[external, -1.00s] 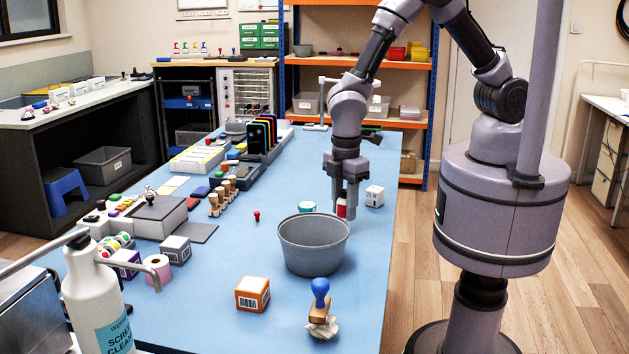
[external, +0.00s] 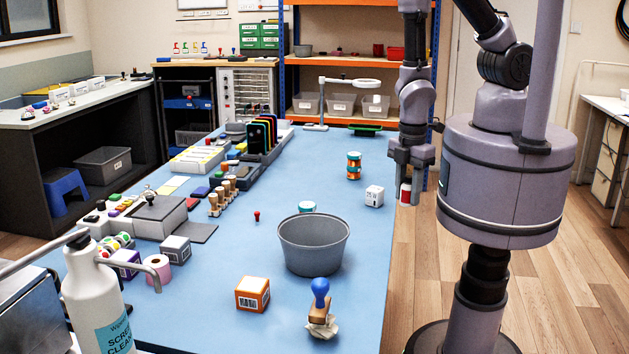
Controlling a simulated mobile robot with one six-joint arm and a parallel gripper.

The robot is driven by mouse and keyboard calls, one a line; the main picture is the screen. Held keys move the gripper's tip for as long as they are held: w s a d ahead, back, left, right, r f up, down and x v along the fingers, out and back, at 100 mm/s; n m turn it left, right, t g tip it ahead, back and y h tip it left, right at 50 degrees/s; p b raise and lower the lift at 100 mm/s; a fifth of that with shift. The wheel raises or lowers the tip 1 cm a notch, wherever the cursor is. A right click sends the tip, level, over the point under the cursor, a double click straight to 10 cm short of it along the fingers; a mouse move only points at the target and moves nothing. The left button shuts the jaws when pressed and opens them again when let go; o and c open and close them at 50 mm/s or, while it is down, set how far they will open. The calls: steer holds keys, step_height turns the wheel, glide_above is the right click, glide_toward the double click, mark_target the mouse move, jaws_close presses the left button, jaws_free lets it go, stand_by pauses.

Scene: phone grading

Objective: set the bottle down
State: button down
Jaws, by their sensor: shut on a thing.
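My gripper (external: 409,193) is shut on a small red and white bottle (external: 405,194). The bottle hangs upright between the fingertips, and the fingers hide part of it. In this view the gripper and bottle show just right of the right edge of the blue table (external: 330,185), against the wood floor. How high the bottle is above the tabletop cannot be told.
A grey tub (external: 313,246) and a blue-handled stamp (external: 321,305) stand nearer. Clear table lies left of the jar.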

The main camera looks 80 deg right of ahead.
steer(key=w+a+m, duration=0.1)
steer(key=w, duration=0.2)
steer(key=w+a+m, duration=0.1)
steer(key=w, duration=0.2)
steer(key=w+a+f+m+b, duration=0.1)
steer(key=w+a, duration=0.1)
steer(key=w, duration=0.1)
steer(key=shift+w+m, duration=0.25)
steer(key=shift+m, duration=0.05)
steer(key=w+a+m, duration=0.1)
steer(key=w, duration=0.1)
steer(key=w+a+r+m, duration=0.1)
steer(key=w+a, duration=0.1)
steer(key=w, duration=0.1)
steer(key=w+a+r+m, duration=0.1)
steer(key=w, duration=0.1)
steer(key=shift+w+a+b, duration=0.15)
steer(key=shift+w+b, duration=0.2)
steer(key=shift+b, duration=0.05)
steer(key=w+a+r+m+b, duration=0.2)
steer(key=w+a+r+m, duration=0.2)
steer(key=w+a+r, duration=0.65)
steer(key=n+b, duration=0.2)
steer(key=n, duration=0.7)
glide_above(246, 250)
step_height(246, 250, down, 6)
step_height(246, 250, down, 11)
steer(key=b, duration=0.4)
steer(key=shift+r, duration=0.3)
